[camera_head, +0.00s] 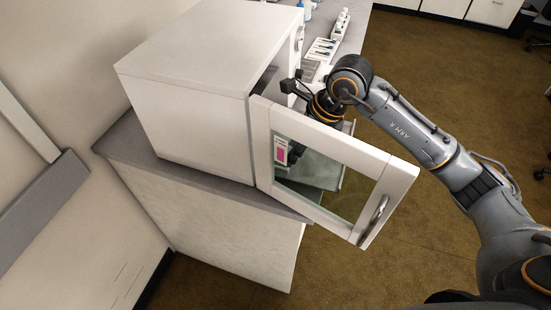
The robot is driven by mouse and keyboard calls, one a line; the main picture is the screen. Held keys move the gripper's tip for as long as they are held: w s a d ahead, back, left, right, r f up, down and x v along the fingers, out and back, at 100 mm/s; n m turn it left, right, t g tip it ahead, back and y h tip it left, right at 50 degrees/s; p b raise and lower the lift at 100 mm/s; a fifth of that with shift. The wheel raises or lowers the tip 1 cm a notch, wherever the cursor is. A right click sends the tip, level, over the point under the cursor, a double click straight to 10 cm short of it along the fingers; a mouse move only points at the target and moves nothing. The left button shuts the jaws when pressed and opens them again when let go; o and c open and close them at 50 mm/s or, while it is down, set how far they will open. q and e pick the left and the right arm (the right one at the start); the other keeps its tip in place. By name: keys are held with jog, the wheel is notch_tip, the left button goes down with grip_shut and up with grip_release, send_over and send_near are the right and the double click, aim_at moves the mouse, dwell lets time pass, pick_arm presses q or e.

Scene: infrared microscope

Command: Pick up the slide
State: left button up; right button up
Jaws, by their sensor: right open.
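My right gripper (293,86) reaches in from the right, behind the open door and close to the front of the white cabinet. Its dark fingers are partly visible and apart; I see nothing held between them. I cannot make out the slide with certainty. A small pink-and-white item (281,151) shows through the door glass, but I cannot tell whether it is the slide. My left gripper is not in view.
The white cabinet (195,120) stands on a grey-topped counter (140,149). Its glazed door (340,172) is swung open, with a metal handle (374,218). A white rack (322,50) and small bottles (341,20) are on the counter beyond. Brown floor is open at right.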

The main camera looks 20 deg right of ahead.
jog(key=p+x, duration=0.1)
jog(key=x, duration=0.3)
jog(key=shift+w+d+f, duration=0.15)
grip_shut()
